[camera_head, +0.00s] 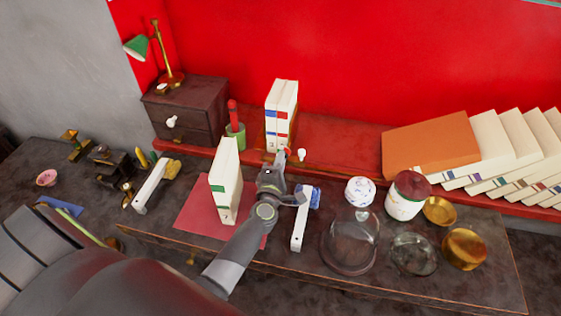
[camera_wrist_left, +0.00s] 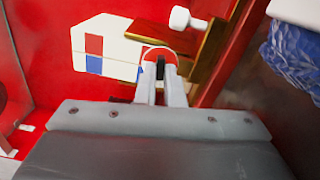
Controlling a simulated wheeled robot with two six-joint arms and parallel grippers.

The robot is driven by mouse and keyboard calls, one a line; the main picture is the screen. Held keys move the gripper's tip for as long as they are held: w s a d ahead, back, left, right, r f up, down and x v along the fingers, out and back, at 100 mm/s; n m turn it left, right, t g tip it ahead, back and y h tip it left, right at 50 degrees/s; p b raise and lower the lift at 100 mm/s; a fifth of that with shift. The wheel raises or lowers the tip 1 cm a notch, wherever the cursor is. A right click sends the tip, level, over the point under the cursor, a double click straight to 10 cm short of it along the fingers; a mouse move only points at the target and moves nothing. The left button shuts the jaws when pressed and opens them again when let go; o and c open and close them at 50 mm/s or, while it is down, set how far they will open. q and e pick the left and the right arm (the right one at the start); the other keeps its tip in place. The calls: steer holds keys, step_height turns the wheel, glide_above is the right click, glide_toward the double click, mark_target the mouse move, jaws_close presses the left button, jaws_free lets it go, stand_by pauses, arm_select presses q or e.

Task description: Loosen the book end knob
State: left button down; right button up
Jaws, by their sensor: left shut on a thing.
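The brass book end (camera_head: 267,156) stands at the front of the shelf against a cream book with red and blue marks (camera_head: 282,103). In the left wrist view the brass book end (camera_wrist_left: 207,55) shows beside the same book (camera_wrist_left: 100,48). My left gripper (camera_head: 285,156) is shut on a round red knob (camera_wrist_left: 158,53) at the book end, and the fingers (camera_wrist_left: 161,78) hide part of the knob. A white knob (camera_wrist_left: 182,18) sticks out from the brass beside it and also shows in the head view (camera_head: 301,154). My right gripper is not in view.
Another cream book (camera_head: 226,180) stands upright on a red mat (camera_head: 196,207), left of my arm. To the right are a glass dome (camera_head: 351,243), a red-lidded jar (camera_head: 405,197) and brass bowls (camera_head: 464,248).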

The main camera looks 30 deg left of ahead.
arm_select(q)
steer(key=n+b, duration=0.1)
steer(key=n, duration=0.5)
steer(key=n+b, duration=0.1)
steer(key=n, duration=0.5)
steer(key=shift+n+b, duration=0.3)
steer(key=n+b, duration=0.1)
steer(key=n, duration=0.5)
steer(key=shift+b, duration=0.4)
steer(key=n+b, duration=0.1)
steer(key=n, duration=0.4)
steer(key=shift+n, duration=0.3)
steer(key=c, duration=1.5)
jaws_free()
steer(key=shift+c, duration=0.2)
